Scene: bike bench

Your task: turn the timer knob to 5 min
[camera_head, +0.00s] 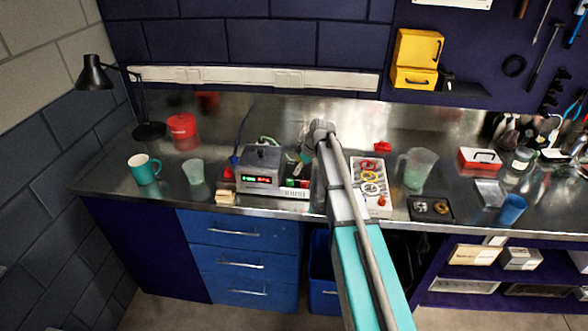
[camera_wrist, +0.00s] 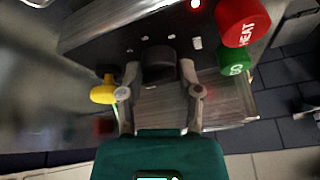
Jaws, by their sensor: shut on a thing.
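In the wrist view the timer knob (camera_wrist: 158,58) is a dark round knob on a grey metal panel (camera_wrist: 110,28). My gripper (camera_wrist: 160,76) has one finger on each side of it and is shut on it. A few pale marks lie on the panel around the knob, too blurred to read, and I cannot tell where the knob points. In the head view the unit (camera_head: 262,165) has red and green displays, and my gripper (camera_head: 306,156) is at its right side. I cannot make out the knob there.
A red HEAT button (camera_wrist: 242,22) and a green GO button (camera_wrist: 234,61) are right of the knob. A yellow part (camera_wrist: 103,91) is near the left finger. A glass (camera_head: 193,172) stands left of the unit, and a tray of coloured rings (camera_head: 383,207) right of my arm.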

